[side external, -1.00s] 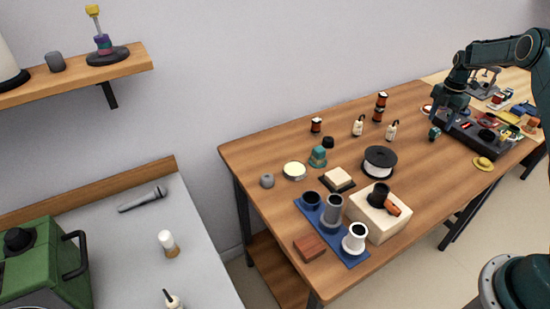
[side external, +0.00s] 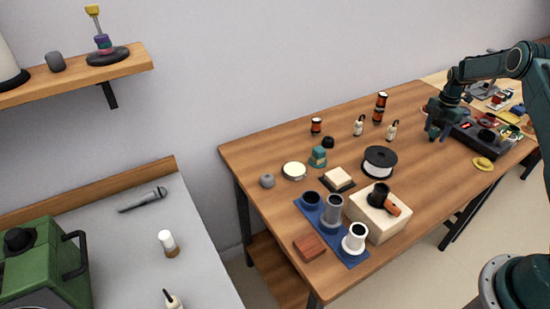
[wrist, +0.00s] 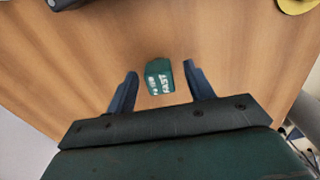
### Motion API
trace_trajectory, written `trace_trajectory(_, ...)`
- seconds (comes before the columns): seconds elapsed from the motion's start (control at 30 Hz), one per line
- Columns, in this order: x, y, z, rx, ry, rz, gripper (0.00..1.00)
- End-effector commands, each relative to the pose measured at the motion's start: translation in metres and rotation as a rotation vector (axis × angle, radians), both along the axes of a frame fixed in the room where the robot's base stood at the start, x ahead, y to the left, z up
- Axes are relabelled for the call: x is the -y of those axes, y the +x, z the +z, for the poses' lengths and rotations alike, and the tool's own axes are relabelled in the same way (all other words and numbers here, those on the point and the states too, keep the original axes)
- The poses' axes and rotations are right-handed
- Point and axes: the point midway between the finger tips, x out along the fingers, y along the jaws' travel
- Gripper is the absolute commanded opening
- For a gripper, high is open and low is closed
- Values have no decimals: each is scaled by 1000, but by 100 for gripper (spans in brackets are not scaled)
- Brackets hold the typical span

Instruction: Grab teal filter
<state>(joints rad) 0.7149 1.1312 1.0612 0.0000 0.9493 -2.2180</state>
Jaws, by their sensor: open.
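The teal filter (wrist: 160,78) is a small dark teal block with white lettering on its side, standing on the wooden table. In the wrist view it is between the two blue-grey fingers of my gripper (wrist: 160,72), with a gap on each side. My gripper is open and empty. In the side view my gripper (side external: 436,133) is low at the far right of the table, and it hides the filter there.
A dark device (side external: 474,140) sits right beside my gripper. A yellow hat-shaped thing (side external: 483,163) lies in front of it. A black spool (side external: 380,160) and another teal object (side external: 318,157) stand further left. The table between spool and gripper is mostly clear.

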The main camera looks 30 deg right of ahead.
Motion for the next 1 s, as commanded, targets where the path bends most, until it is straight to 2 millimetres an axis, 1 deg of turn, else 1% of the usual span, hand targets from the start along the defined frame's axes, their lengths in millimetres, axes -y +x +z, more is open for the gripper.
trace_trajectory(0.07,0,0,0,0,0,0,53)
trace_trajectory(0.1,0,0,0,0,0,0,45)
trace_trajectory(0.17,0,0,0,0,0,0,33)
trace_trajectory(0.3,0,0,0,0,0,0,6)
trace_trajectory(0.57,0,0,1,0,0,0,5)
trace_trajectory(0.73,0,0,5,1,-1,0,5)
trace_trajectory(0.87,1,1,14,3,-2,0,5)
trace_trajectory(1.0,0,1,32,3,-2,0,5)
